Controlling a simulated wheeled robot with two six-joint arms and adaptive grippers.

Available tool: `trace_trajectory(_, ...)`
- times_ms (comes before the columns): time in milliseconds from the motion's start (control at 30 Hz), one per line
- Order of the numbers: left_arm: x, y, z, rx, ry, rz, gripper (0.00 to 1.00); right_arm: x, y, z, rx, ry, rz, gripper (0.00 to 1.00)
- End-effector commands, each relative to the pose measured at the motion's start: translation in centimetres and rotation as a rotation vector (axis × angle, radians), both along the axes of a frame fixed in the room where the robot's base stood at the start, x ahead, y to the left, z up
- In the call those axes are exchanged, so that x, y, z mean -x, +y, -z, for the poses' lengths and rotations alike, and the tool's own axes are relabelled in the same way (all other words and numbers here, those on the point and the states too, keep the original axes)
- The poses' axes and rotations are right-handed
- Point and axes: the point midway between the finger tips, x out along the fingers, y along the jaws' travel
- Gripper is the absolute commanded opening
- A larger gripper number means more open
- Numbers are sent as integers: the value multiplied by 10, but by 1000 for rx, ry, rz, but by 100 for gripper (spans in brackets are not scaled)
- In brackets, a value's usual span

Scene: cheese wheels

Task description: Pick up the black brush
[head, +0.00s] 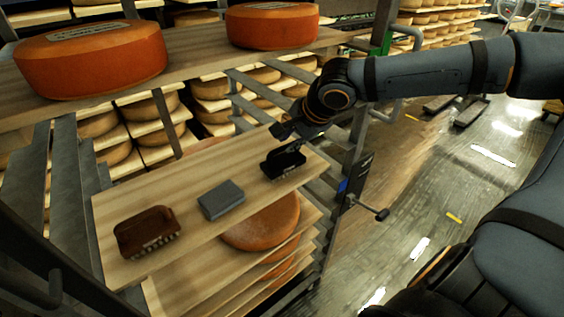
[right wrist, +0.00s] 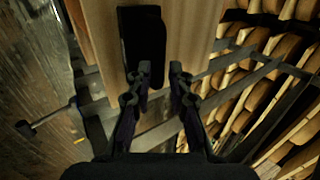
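The black brush (head: 284,164) lies at the right end of a wooden shelf board (head: 180,183) in the head view. It also shows in the right wrist view as a dark oblong (right wrist: 143,35) on the board, just beyond the fingertips. My right gripper (head: 291,147) is right behind and above the brush, and its fingers partly overlap it in the picture. In the right wrist view the right gripper (right wrist: 159,72) has its fingers apart with nothing between them. The left fingertip lines up with the brush, and the gap reaches past its right edge. My left gripper is not in view.
A grey block (head: 221,200) and a brown brush (head: 147,232) lie on the same board. Large orange cheese wheels (head: 92,58) rest on the board above, and another cheese (head: 262,222) sits below. A black handle (head: 381,214) sticks out from the rack's right side.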

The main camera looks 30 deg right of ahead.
Motion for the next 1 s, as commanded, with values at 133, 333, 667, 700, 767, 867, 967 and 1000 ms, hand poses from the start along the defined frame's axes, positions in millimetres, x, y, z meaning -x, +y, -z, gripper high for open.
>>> trace_trajectory(133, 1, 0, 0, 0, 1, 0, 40, -3, 1, 4, -1, -1, -3, 19)
trace_trajectory(333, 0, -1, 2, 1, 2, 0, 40, -11, 2, 20, 7, 5, -3, 19)
trace_trajectory(667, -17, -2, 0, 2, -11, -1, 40, -31, 6, 48, 1, -1, -3, 19)
trace_trajectory(700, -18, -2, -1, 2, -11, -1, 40, -31, 6, 48, 0, -1, -2, 19)
trace_trajectory(767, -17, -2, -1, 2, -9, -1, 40, -31, 6, 47, -1, -2, -3, 19)
trace_trajectory(867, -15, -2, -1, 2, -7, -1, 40, -31, 6, 47, -1, -2, -3, 14)
trace_trajectory(967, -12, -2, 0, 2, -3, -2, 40, -31, 6, 47, -1, -1, -3, 0)
trace_trajectory(1000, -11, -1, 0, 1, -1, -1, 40, -31, 6, 47, -1, -1, -3, 0)
